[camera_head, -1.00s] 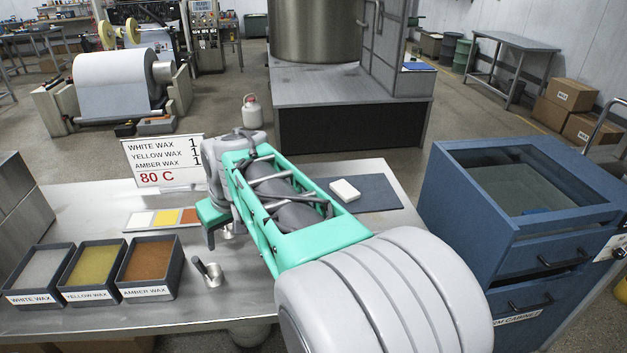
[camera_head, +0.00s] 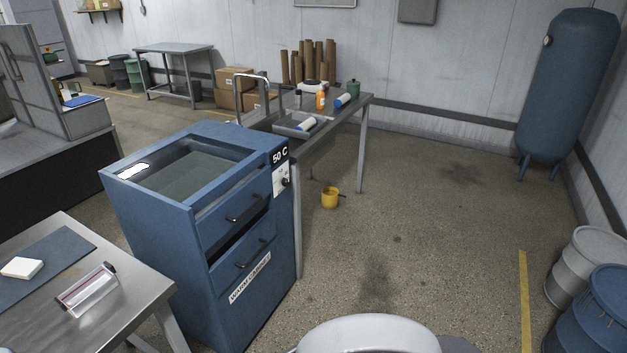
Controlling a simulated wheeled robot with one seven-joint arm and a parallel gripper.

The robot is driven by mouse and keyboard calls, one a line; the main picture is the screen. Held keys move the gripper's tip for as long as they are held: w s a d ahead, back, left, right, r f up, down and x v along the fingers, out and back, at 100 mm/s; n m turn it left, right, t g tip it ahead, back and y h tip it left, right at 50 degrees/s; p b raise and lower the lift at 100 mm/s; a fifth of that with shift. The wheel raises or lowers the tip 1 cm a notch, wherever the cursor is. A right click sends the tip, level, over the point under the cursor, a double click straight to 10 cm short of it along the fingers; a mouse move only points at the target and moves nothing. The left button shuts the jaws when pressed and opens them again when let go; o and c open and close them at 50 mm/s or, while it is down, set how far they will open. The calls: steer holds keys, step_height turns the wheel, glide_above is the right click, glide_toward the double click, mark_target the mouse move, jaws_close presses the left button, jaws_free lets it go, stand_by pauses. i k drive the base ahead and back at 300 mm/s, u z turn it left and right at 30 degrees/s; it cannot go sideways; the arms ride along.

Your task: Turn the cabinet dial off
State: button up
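The blue warm cabinet (camera_head: 235,290) stands left of the middle, with a glass-topped upper part and two handled drawers on its front. The dial (camera_head: 284,182) is a small dark knob on a white plate at the cabinet's upper right front edge. A black "50 C" display (camera_head: 279,156) sits just above it. The dial's exact setting is too small to read. A rounded pale part of my arm shows at the bottom edge. My gripper is not in view.
A steel table (camera_head: 130,313) with a dark mat, a white block (camera_head: 22,268) and a clear tool is at lower left. Behind the cabinet is a bench (camera_head: 350,108) with rollers and a tray. A yellow pot (camera_head: 330,198) sits on the floor. Floor right of the cabinet is clear.

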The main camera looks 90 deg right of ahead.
mark_target(285, 182)
steer(key=z, duration=1.9)
steer(key=i, duration=0.35)
steer(key=z, duration=2.15)
steer(key=i, duration=1.65)
steer(key=u, duration=3.15)
